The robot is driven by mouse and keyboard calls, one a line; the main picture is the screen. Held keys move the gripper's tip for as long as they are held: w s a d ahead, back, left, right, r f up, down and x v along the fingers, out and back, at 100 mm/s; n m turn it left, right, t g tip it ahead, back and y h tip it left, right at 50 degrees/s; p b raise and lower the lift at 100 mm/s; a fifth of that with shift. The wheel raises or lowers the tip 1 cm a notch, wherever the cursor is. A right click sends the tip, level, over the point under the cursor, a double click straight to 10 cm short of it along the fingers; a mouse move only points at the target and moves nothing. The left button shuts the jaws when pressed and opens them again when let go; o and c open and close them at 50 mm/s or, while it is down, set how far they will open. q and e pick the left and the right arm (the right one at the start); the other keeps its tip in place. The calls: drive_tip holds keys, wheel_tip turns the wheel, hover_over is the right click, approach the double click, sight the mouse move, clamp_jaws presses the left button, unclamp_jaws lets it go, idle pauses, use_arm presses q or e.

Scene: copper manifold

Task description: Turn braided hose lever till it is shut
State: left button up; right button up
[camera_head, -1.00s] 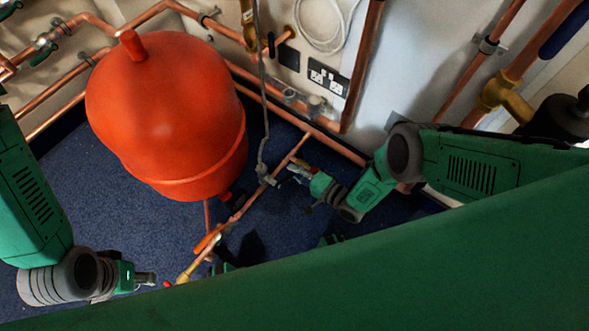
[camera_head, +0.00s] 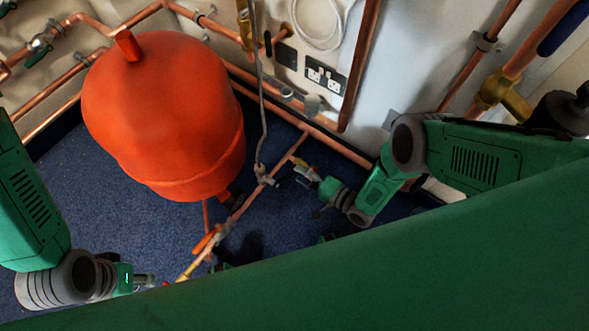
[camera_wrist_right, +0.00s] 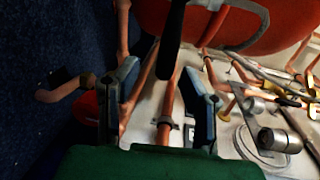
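The grey braided hose (camera_head: 262,105) runs down the wall side to a small valve fitting (camera_head: 264,176) on the copper pipe near the floor. Its lever is too small to make out in the head view. My right gripper (camera_head: 305,173) is just right of this fitting, apart from it. In the right wrist view its two fingers (camera_wrist_right: 163,95) are spread with a gap. A dark bar (camera_wrist_right: 171,40), perhaps the lever, reaches down from the top into line with that gap; contact cannot be told. My left gripper (camera_head: 150,281) is low at the left, partly cut off by my green body.
A large orange tank (camera_head: 165,115) stands left of the hose. An orange-handled valve (camera_head: 207,240) sits on the lower copper pipe. Wall sockets (camera_head: 325,78) and copper pipes (camera_head: 362,65) are behind. Blue carpet (camera_head: 110,215) is clear at left.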

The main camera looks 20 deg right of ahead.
drive_tip(key=shift+v, duration=2.1)
drive_tip(key=shift+f, duration=0.1)
